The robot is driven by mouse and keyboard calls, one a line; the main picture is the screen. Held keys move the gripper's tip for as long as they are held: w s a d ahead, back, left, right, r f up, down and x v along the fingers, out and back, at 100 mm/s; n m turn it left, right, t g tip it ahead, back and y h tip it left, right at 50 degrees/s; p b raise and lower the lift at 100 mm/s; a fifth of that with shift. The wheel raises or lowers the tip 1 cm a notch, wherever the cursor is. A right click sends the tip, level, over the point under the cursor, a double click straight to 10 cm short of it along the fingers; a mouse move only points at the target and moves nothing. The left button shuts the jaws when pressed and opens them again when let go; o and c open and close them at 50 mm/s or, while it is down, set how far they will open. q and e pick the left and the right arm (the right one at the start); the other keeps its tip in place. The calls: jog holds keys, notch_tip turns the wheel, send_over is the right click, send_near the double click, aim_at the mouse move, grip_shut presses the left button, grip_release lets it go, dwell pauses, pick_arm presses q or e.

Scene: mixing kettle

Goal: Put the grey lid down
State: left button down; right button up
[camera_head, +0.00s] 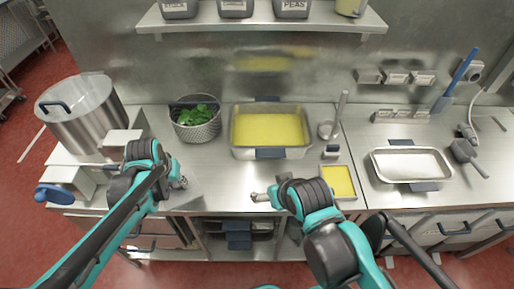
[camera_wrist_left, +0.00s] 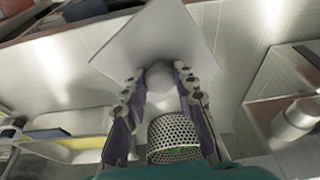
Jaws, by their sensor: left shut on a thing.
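The grey lid (camera_wrist_left: 155,38) is a flat, square plate with a rounded knob (camera_wrist_left: 160,77) in the left wrist view. My left gripper (camera_wrist_left: 162,98) is shut on the knob, with a finger on each side of it. In the head view, my left gripper (camera_head: 181,183) is over the front of the counter, right of the large steel pot. A grey patch beside its fingers there looks like the lid (camera_head: 190,196). I cannot tell whether the lid touches the counter. My right gripper (camera_head: 258,197) is near the counter's front edge; its finger opening is unclear.
A perforated basket (camera_head: 197,128) with green leaves stands behind my left gripper. A tray of yellow food (camera_head: 234,151) is right of it. The steel pot (camera_head: 86,128) stands far left. A smaller yellow tray (camera_head: 352,196) and a pale tray (camera_head: 378,174) lie right.

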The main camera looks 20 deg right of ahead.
pick_arm(q)
jog(key=s+d+r+m+h+p, duration=0.1)
jog(key=s+d+m+p, duration=0.15)
jog(key=d, duration=0.65)
jog(key=s+d+r+m+p, duration=0.1)
jog(key=d+r+m+p, duration=0.2)
jog(key=d, duration=0.6)
jog(key=shift+m+g, duration=0.25)
jog(key=shift+g, duration=0.15)
jog(key=w+a+f+b, duration=0.1)
jog(key=w+a+f, duration=0.1)
jog(key=a+f, duration=0.1)
jog(key=w+a+f+b, duration=0.1)
jog(key=w+a+f, duration=0.1)
jog(key=a, duration=0.1)
jog(key=w+a+f, duration=0.2)
jog(key=a+f, duration=0.1)
jog(key=a, duration=0.1)
jog(key=shift+f+b, duration=0.3)
jog(key=shift+b, duration=0.1)
jog(key=shift+f+b, duration=0.6)
jog(key=shift+f, duration=1.4)
jog(key=shift+s, duration=0.1)
jog(key=shift+f, duration=0.1)
jog(key=c, duration=1.2)
grip_release()
